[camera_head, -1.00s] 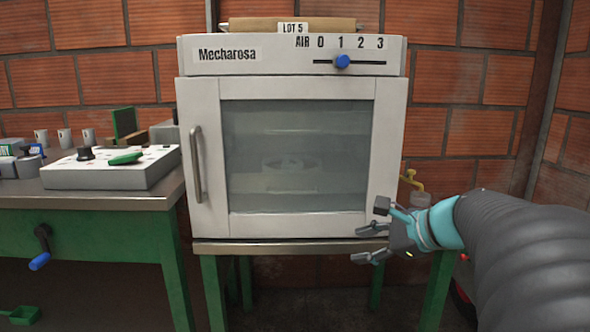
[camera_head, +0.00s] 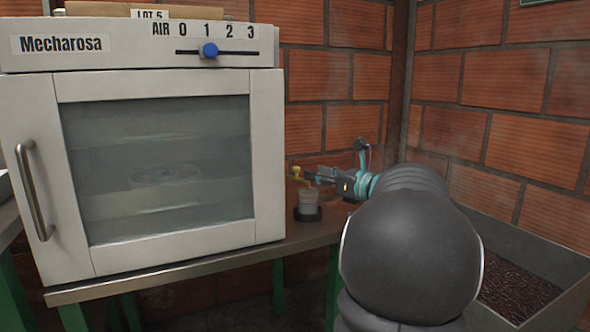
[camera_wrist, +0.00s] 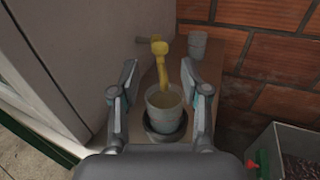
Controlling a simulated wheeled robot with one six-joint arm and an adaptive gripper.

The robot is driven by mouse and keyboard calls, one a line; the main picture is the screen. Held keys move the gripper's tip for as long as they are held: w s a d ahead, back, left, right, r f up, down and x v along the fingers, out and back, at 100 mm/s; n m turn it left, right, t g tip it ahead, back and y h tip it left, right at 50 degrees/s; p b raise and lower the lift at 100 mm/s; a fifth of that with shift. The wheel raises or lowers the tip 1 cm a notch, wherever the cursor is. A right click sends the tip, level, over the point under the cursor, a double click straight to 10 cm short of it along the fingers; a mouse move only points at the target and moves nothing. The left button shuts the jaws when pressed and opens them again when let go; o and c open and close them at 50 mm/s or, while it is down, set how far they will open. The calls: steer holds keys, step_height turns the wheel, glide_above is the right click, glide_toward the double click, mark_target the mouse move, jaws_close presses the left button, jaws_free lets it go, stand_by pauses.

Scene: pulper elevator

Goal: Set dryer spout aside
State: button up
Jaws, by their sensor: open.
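The dryer (camera_head: 265,160) is a white cabinet with a glass door, at the left in the head view. Its yellow spout (camera_head: 297,173) sticks out at the right side, above a pale cup (camera_head: 307,203) on a dark round base. In the wrist view the spout (camera_wrist: 161,66) bends down over the open mouth of the cup (camera_wrist: 163,112). My gripper (camera_head: 311,176) is at the spout in the head view. In the wrist view my gripper (camera_wrist: 159,75) is open, with one finger on each side of the spout and gaps between; nothing is held.
A second grey cup (camera_wrist: 197,45) stands behind, near the brick wall (camera_wrist: 265,65). The dryer's side wall (camera_wrist: 75,55) is close to the left finger. A bin of dark beans (camera_head: 520,290) is at the right. The dryer's slider knob (camera_head: 209,50) is blue.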

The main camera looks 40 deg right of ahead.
mark_target(299, 168)
steer(key=w, duration=0.5)
steer(key=w+a, duration=0.1)
steer(key=w, duration=0.2)
steer(key=shift+a, duration=0.1)
jaws_close()
